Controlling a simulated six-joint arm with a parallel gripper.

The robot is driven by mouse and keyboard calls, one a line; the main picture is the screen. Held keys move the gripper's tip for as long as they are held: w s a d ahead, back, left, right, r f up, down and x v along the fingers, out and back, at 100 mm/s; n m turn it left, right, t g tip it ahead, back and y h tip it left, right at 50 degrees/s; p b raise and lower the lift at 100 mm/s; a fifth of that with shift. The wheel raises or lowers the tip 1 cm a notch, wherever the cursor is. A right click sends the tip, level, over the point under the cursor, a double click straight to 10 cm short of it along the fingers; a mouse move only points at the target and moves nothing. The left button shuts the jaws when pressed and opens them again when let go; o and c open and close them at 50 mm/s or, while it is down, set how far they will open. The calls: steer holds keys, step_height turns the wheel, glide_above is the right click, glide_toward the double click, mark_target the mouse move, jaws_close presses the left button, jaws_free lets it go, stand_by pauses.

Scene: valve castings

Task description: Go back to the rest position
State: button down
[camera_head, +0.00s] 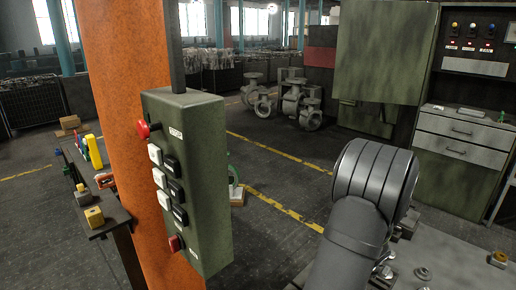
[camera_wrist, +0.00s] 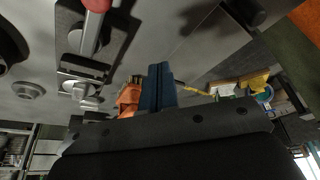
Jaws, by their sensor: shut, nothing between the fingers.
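My gripper (camera_wrist: 161,86) shows in the wrist view as two dark blue-grey fingers pressed together, with nothing between them. Its dark body fills the bottom of that view. In the head view my grey arm rises at the lower right, and my gripper is not visible there. A toggle clamp with a red handle (camera_wrist: 96,5) is at the upper left of the wrist view, apart from the fingers. An orange object (camera_wrist: 129,98) shows just left of the fingers; I cannot tell whether it touches them.
A green control box (camera_head: 190,180) with red, white and black buttons hangs by an orange column (camera_head: 130,100). A side table (camera_head: 108,212) with tools stands left. A grey worktop (camera_head: 455,262) with small fittings is lower right. Valve castings (camera_head: 296,100) and a green cabinet (camera_head: 383,50) stand behind.

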steer(key=shift+w+d+m+h, duration=0.35)
steer(key=shift+w+m, duration=0.3)
steer(key=shift+m, duration=0.35)
steer(key=shift+w+d+m+h, duration=0.35)
steer(key=shift+w+m, duration=0.3)
steer(key=shift+m, duration=0.35)
steer(key=shift+w+d+m+g+h, duration=0.25)
steer(key=shift+w+d+m, duration=0.2)
steer(key=shift+m, duration=0.4)
steer(key=shift+w+d+m+g+h, duration=0.15)
steer(key=shift+w+d+m+h, duration=0.2)
steer(key=shift+m, duration=0.5)
steer(key=shift+d, duration=0.1)
